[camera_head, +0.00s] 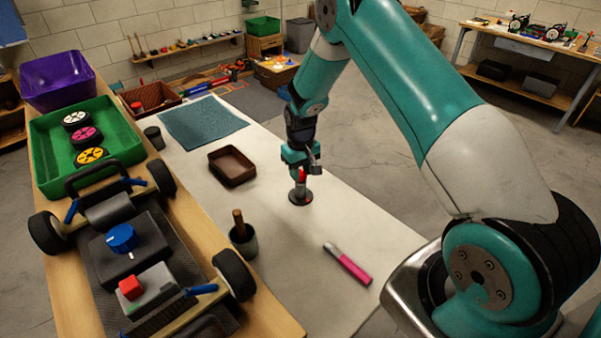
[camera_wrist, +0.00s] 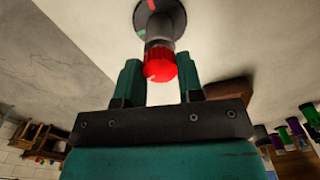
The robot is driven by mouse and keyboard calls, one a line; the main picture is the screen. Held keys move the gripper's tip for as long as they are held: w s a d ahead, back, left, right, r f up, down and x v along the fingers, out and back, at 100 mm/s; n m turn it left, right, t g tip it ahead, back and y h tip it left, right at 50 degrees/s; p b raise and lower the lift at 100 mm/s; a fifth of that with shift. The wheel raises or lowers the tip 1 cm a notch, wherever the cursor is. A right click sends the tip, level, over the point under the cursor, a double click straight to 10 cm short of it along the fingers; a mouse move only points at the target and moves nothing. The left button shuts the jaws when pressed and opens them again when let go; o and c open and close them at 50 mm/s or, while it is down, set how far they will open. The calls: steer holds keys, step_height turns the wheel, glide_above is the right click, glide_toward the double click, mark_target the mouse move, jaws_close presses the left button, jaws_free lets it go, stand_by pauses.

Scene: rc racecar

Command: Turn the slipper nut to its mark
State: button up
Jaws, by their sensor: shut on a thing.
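The slipper nut is a red ribbed knob (camera_head: 303,174) on a dark post above a round dark base (camera_head: 300,199), on the pale table mat. My gripper (camera_head: 302,170) is above it, pointing down, and is shut on the nut. In the wrist view the red nut (camera_wrist: 160,66) lies between the two teal fingers of my gripper (camera_wrist: 160,78). Behind it, the dark disc (camera_wrist: 178,18) carries a green mark (camera_wrist: 140,33) and a red mark (camera_wrist: 151,4). I cannot tell how the nut's own pointer lines up with either mark.
A brown tray (camera_head: 232,166) lies left of the post. The racecar (camera_head: 130,240) and a green tray of wheels (camera_head: 45,165) fill the left. Bare mat surrounds the post.

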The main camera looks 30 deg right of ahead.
mark_target(301, 173)
steer(key=shift+f+m, duration=0.1)
steer(key=shift+m, duration=0.6)
steer(key=shift+m, duration=0.6)
steer(key=o, duration=0.9)
steer(key=shift+c, duration=0.2)
steer(key=shift+r+p, duration=2.05)
steer(key=shift+r, duration=1.05)
